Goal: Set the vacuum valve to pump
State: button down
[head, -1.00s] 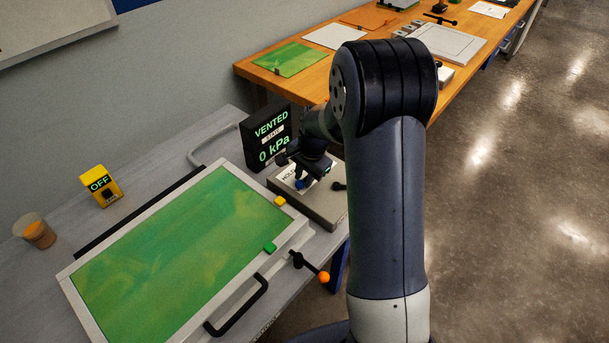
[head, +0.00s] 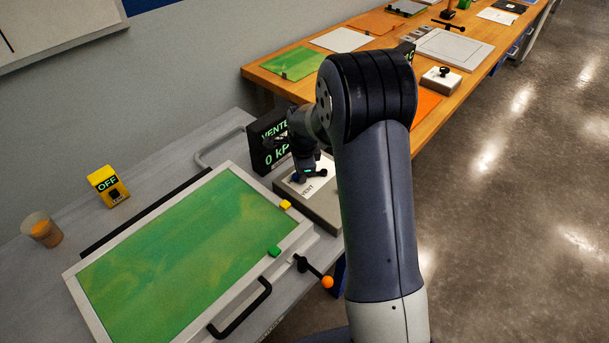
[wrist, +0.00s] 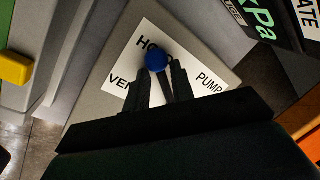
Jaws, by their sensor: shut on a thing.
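The vacuum valve is a grey box (head: 325,206) with a white label plate (wrist: 199,58) at the right end of the grey bench. The plate reads HOLD, VENT and PUMP. In the wrist view, a blue knob (wrist: 155,61) sits at my fingertips and covers part of HOLD, with VENT to its left and PUMP to its right. My gripper (wrist: 160,73) is shut on the blue knob.
A framed green panel (head: 190,250) with a black handle (head: 243,310) lies left of the valve. An orange-tipped lever (head: 326,282) juts out at its corner. A yellow OFF box (head: 107,186) and a cup (head: 42,230) stand behind. A wooden bench (head: 375,65) lies beyond.

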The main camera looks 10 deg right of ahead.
jog(key=w+m+b, duration=0.1)
jog(key=w+m, duration=0.1)
jog(key=shift+m+h, duration=0.3)
jog(key=shift+m, duration=0.1)
jog(key=m, duration=0.1)
jog(key=w+m+b, duration=0.1)
jog(key=shift+w+d+m, duration=0.2)
jog(key=shift+m, duration=0.2)
jog(key=m, duration=0.1)
jog(key=w+d+m+b, duration=0.1)
jog(key=m, duration=0.1)
jog(key=shift+w+g+h, duration=0.25)
jog(key=shift+g+h, duration=0.05)
jog(key=shift+h, duration=0.1)
jog(key=shift+w+d+m, duration=0.4)
jog(key=shift+w+m, duration=0.05)
jog(key=shift+m, duration=0.65)
jog(key=shift+r+b, duration=0.1)
jog(key=shift+b, duration=0.2)
jog(key=c, duration=1.5)
grip_release()
jog(key=shift+d, duration=0.1)
jog(key=r, duration=0.3)
jog(key=a+r, duration=0.1)
jog(key=r, duration=0.3)
jog(key=s+r, duration=0.1)
jog(key=r, duration=0.2)
jog(key=shift+s+a+r, duration=0.1)
jog(key=shift+a+r, duration=0.15)
jog(key=shift+a, duration=0.15)
